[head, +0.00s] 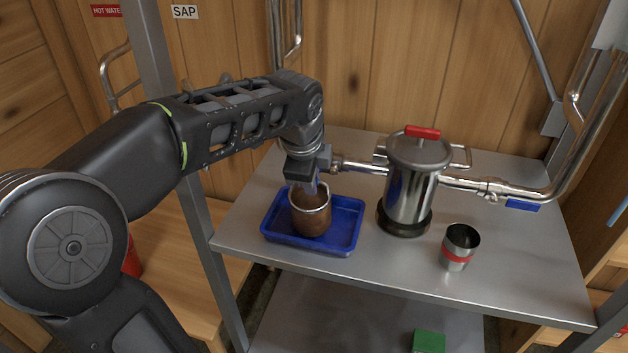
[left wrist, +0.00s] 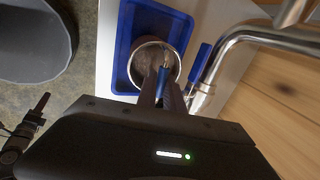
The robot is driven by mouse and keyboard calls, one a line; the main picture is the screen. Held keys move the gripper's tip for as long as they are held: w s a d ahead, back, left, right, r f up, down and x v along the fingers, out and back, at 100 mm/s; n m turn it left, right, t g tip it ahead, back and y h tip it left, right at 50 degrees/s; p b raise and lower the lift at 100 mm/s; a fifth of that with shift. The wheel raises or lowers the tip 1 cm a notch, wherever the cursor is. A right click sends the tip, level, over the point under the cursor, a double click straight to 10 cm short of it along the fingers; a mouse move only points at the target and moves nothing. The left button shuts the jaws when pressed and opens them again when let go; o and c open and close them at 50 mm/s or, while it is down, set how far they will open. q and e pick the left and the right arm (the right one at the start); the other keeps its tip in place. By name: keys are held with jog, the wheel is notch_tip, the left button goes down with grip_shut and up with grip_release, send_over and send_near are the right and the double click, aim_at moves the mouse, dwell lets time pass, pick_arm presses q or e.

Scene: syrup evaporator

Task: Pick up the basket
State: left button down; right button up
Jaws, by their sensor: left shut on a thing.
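The basket appears to be the brown round container (head: 312,218) with a pale metal rim. It is upright in or just over the blue tray (head: 347,232) at the left of the metal table; whether its base touches the tray is hard to tell. My left gripper (head: 308,187) reaches down from above and is shut on the basket at its rim. In the left wrist view the fingers (left wrist: 168,88) meet the near rim of the basket (left wrist: 146,62), with a strip of blue by the fingertips.
A steel pot (head: 408,190) with a red lid handle stands right of the tray, with pipes (head: 350,167) at both sides, the left one close to my gripper. A steel cup (head: 460,247) with a red band is farther right. The table's front right (head: 530,280) is clear.

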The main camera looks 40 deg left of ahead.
pick_arm(q)
jog(key=shift+s+d+f+t+b, duration=0.15)
jog(key=shift+s+t+b, duration=0.1)
jog(key=shift+s+b, duration=0.15)
jog(key=shift+s+d+f+t+b, duration=0.15)
jog(key=shift+s+t+b, duration=0.1)
jog(key=shift+s, duration=0.2)
notch_tip(320, 180, up, 6)
jog(key=s, duration=0.1)
jog(key=s+d+r+g+p, duration=0.1)
jog(key=s+d+p, duration=0.2)
jog(key=s, duration=0.7)
jog(key=s+d+r+g+p, duration=0.1)
jog(key=s+d+p, duration=0.3)
jog(key=s, duration=0.6)
jog(key=shift+s+d+g+h, duration=0.25)
jog(key=shift+g+h, duration=0.15)
jog(key=shift+g, duration=0.2)
